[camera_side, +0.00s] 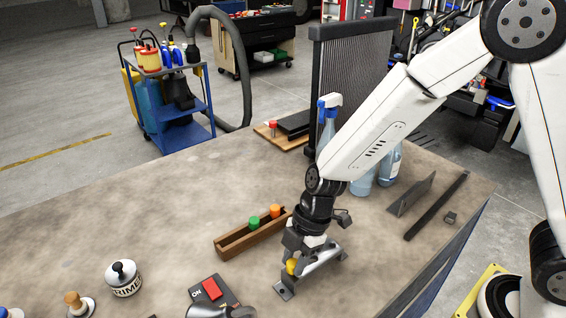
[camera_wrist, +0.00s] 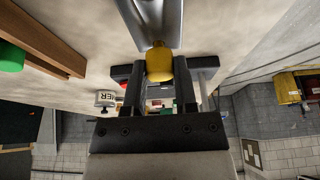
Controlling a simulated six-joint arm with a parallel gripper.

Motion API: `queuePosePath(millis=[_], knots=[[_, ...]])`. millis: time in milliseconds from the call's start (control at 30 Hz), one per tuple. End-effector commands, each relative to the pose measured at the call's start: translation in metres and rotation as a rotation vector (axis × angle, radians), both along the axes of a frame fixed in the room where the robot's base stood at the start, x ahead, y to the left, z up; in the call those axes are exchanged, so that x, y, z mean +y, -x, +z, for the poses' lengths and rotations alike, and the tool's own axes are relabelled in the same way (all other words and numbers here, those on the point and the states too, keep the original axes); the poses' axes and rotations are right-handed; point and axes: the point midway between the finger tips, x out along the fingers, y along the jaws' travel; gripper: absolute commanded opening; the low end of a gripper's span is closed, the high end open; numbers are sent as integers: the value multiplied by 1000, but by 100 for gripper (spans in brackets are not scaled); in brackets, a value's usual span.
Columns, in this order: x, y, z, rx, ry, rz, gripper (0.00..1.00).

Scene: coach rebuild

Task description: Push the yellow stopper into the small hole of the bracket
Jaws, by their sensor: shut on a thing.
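The yellow stopper (camera_side: 291,267) is between the jaws of my gripper (camera_side: 293,258), low over the bracket. In the wrist view the stopper (camera_wrist: 159,64) shows between the two dark fingers of my gripper (camera_wrist: 160,74), which are shut on it. The grey metal bracket (camera_side: 320,260) lies on the bench under my gripper, with a flat end tab at its front left. In the wrist view the bracket (camera_wrist: 150,16) runs up to the far end of the stopper. The small hole is hidden, and I cannot tell whether the stopper is in it.
A wooden tray (camera_side: 233,246) with a green stopper (camera_side: 254,222) and an orange stopper (camera_side: 275,210) is just left of my gripper. A switch box (camera_side: 211,289) with a red rocker is at the front. Bottles (camera_side: 390,164) and a radiator (camera_side: 348,75) stand behind. Bench at left is mostly clear.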

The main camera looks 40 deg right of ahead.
Motion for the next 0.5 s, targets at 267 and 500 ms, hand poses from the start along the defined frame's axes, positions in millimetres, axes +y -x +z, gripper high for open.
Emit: queuePosePath(millis=[267,500], knots=[[0,0,-3,1,1,0,0],[0,0,-4,1,1,1,67]])
